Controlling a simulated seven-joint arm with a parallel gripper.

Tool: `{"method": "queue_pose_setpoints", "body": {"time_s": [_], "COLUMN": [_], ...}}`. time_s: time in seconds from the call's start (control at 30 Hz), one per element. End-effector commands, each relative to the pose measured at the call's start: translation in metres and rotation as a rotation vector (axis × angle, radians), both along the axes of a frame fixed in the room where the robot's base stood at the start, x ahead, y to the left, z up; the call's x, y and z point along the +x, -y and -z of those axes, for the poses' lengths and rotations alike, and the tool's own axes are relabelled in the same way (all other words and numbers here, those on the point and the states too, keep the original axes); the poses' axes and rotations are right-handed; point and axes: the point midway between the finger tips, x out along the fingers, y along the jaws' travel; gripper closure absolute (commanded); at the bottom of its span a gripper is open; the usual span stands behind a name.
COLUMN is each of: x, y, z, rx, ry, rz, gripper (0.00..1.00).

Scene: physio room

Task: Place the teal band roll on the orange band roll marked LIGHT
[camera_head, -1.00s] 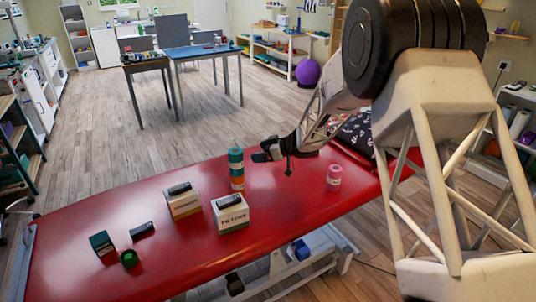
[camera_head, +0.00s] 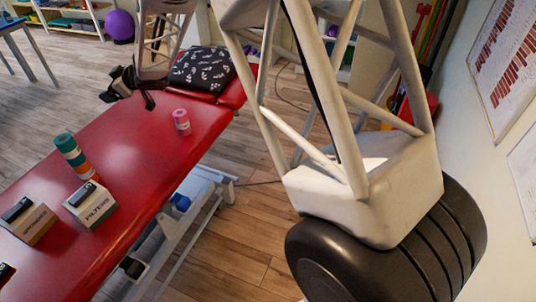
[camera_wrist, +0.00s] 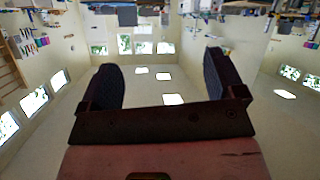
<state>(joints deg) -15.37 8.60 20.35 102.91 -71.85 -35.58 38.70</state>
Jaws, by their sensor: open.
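Any LIGHT marking is too small to read. My gripper (camera_head: 118,88) is beyond the stack, by the far edge of the couch, clear of both rolls. In the wrist view my gripper (camera_wrist: 163,75) has its two dark fingers spread wide with nothing between them. That view faces the walls and ceiling, and the rolls do not show in it.
A pink roll (camera_head: 181,122) stands on the red couch (camera_head: 140,140), right of the stack. Two labelled boxes, one lettered box (camera_head: 91,204) and another box (camera_head: 28,222), carry dark items near the stack. A patterned pillow (camera_head: 201,67) lies at the couch's far end.

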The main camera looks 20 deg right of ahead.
Motion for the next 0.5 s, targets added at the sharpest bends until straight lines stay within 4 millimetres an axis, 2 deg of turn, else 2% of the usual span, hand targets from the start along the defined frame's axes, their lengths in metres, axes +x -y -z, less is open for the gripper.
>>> {"method": "queue_pose_setpoints", "body": {"time_s": [0.03,0.27,0.5], "x": [-0.004,-0.027,-0.072], "y": [0.015,0.086,0.159], "z": [-0.014,-0.056,-0.089], "rx": [-0.01,-0.073,-0.139], "ry": [0.01,0.021,-0.016], "rz": [0.05,0.288,0.516], "gripper": [0.12,0.12,0.12]}}
